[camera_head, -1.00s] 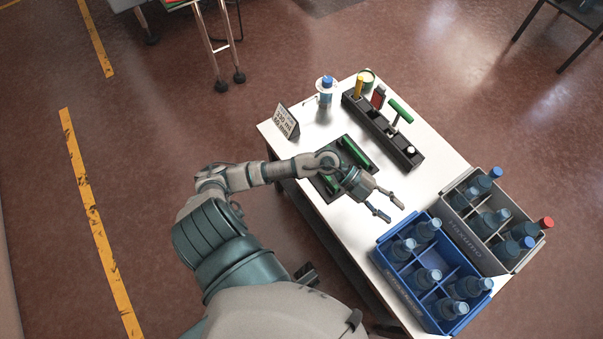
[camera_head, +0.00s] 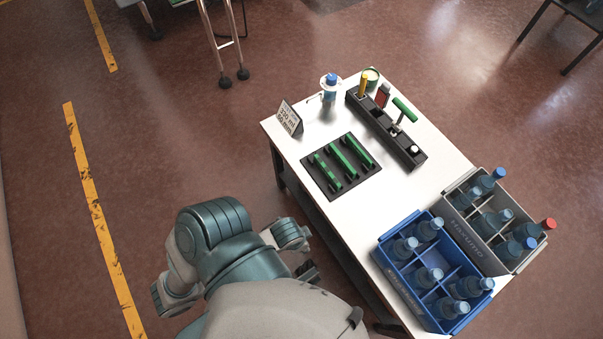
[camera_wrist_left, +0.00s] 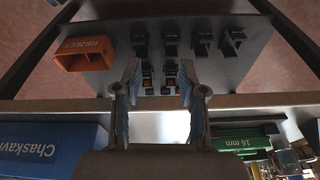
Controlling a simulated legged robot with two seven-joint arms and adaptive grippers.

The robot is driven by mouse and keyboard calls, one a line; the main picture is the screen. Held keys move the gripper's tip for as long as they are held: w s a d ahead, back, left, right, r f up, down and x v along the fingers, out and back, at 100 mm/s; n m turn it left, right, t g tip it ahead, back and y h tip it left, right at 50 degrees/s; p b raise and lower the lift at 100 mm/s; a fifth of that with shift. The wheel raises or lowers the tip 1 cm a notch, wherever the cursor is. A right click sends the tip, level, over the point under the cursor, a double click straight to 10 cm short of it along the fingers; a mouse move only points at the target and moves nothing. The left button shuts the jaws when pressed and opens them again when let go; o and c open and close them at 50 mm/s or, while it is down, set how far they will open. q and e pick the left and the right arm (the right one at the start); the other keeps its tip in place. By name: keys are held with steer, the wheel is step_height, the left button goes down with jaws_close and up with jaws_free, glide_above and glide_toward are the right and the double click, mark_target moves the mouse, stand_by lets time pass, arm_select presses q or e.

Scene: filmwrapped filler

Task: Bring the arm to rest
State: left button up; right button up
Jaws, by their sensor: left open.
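My left arm is folded back close to my body at the lower left of the head view, clear of the white table (camera_head: 330,215). Its gripper cannot be made out there. In the left wrist view my left gripper (camera_wrist_left: 158,78) is open, with its two fingers apart and nothing between them. My right gripper is in neither view.
On the table are a black tray with green pieces (camera_head: 318,181), a black holder rack (camera_head: 375,124), a sign (camera_head: 289,119), a blue crate (camera_head: 388,265) and a grey crate (camera_head: 458,232) with bottles. The wrist view shows an orange REJECT bin (camera_wrist_left: 84,62).

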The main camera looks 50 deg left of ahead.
arm_select(q)
steer(key=shift+w, duration=0.1)
stand_by(0.4)
steer(key=s+f+p, duration=0.3)
steer(key=f+p, duration=0.4)
steer(key=f, duration=1.2)
steer(key=shift+s+a+f+g, duration=0.15)
steer(key=shift+f+g, duration=0.15)
steer(key=shift+f, duration=0.05)
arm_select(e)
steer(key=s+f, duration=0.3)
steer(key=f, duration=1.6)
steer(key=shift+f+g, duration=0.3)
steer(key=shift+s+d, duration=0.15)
